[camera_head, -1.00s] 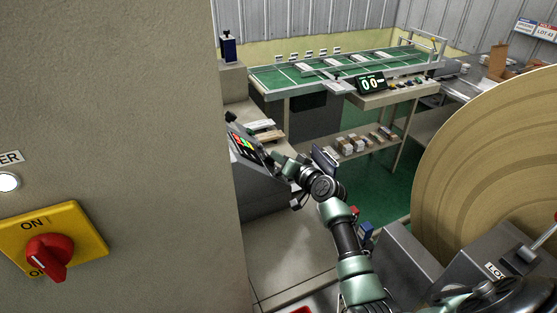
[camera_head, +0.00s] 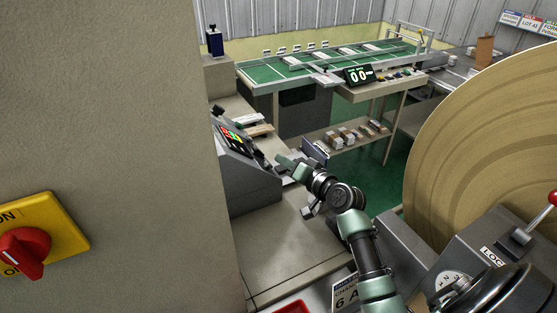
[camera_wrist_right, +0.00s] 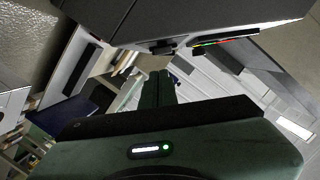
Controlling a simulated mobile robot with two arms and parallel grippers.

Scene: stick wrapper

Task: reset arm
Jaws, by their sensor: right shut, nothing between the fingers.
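My right arm comes in from the lower right in the head view, bent at a dark joint. Its gripper (camera_head: 284,161) points left, just right of the grey control panel (camera_head: 243,150) with lit coloured buttons. In the right wrist view the gripper fingers (camera_wrist_right: 158,88) are together with nothing between them, and the dark panel casing fills the top. I cannot tell from these views exactly how far the fingertips are from the panel. My left gripper is not in view.
A tall grey cabinet wall with a red rotary switch (camera_head: 24,253) fills the left. A large tan roll (camera_head: 480,150) stands right, beside a grey box with a red-knobbed lever (camera_head: 530,225). A green-topped table (camera_head: 265,74) is behind. The grey surface below the panel is clear.

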